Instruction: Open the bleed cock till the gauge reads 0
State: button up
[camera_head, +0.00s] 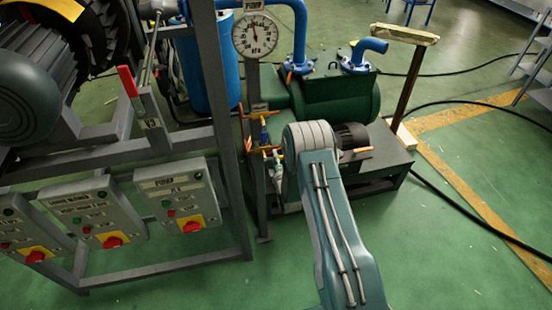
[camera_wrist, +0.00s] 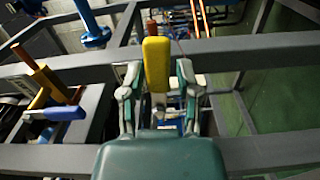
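The round white gauge (camera_head: 254,35) is on a grey post in the head view. Its needle points roughly straight up; the scale figures are too small to read. Below it on the post are small valve fittings (camera_head: 262,118) with coloured handles. My gripper (camera_head: 274,160) is beside the lower fittings, partly hidden by my own arm. In the wrist view, a yellow handle (camera_wrist: 157,63) stands between my gripper's two spread fingers (camera_wrist: 158,82). Small gaps show on both sides of it, and no grip is visible. I cannot tell for certain whether this handle is the bleed cock's.
A blue-handled valve (camera_wrist: 60,113) is at left in the wrist view, beside grey frame bars (camera_wrist: 245,47). In the head view, switch boxes (camera_head: 178,196) hang on the left frame. A green pump tank (camera_head: 340,98) stands behind my arm. Open floor lies at right, crossed by black cables.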

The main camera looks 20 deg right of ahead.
dwell(0.3)
jog(key=s, duration=1.2)
